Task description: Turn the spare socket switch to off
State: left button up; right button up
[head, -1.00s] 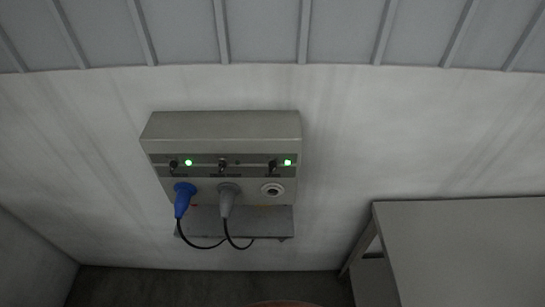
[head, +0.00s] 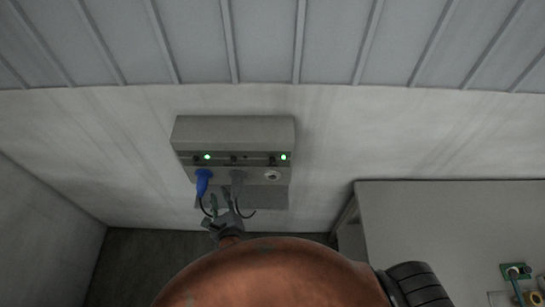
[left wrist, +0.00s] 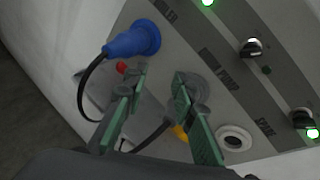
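A grey socket box (head: 235,130) is fixed to the wall, with a row of switches and sockets on its front. The empty socket at the right (head: 273,175) has its black switch (head: 272,160) above it, beside a lit green lamp (head: 283,157). In the left wrist view this switch (left wrist: 303,118) is at the right edge, with its green lamp (left wrist: 313,133) lit and the empty socket (left wrist: 234,138) below. My left gripper (head: 220,200) is open and empty in front of the box's lower part. Its fingers (left wrist: 158,90) stand apart before the grey plug. My right gripper is not in view.
A blue plug (head: 203,183) and a grey plug (head: 237,184) with hanging black cables fill the other sockets. The middle switch (left wrist: 251,47) has an unlit lamp. A grey table (head: 450,225) with small parts stands at the right.

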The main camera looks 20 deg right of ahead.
pick_arm(q)
jog(key=s+d+r+m+t+h, duration=0.1)
jog(key=d+r+m+h, duration=0.15)
jog(key=d+m, duration=0.2)
jog(key=d+r+m+t+h, duration=0.1)
jog(key=d+r+m, duration=0.25)
jog(key=d, duration=0.25)
jog(key=m+t+h, duration=0.2)
jog(key=m+h, duration=0.1)
jog(key=m, duration=0.4)
send_near(273, 163)
jog(key=w, duration=0.2)
jog(key=shift+y, duration=0.25)
jog(key=x, duration=0.2)
jog(key=p+x, duration=0.1)
jog(key=x, duration=0.1)
jog(key=d+x, duration=0.1)
jog(key=x, duration=0.2)
jog(key=shift+r, duration=0.2)
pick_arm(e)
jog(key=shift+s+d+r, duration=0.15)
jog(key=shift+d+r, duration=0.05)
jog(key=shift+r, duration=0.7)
pick_arm(q)
jog(key=shift+c, duration=0.5)
grip_shut()
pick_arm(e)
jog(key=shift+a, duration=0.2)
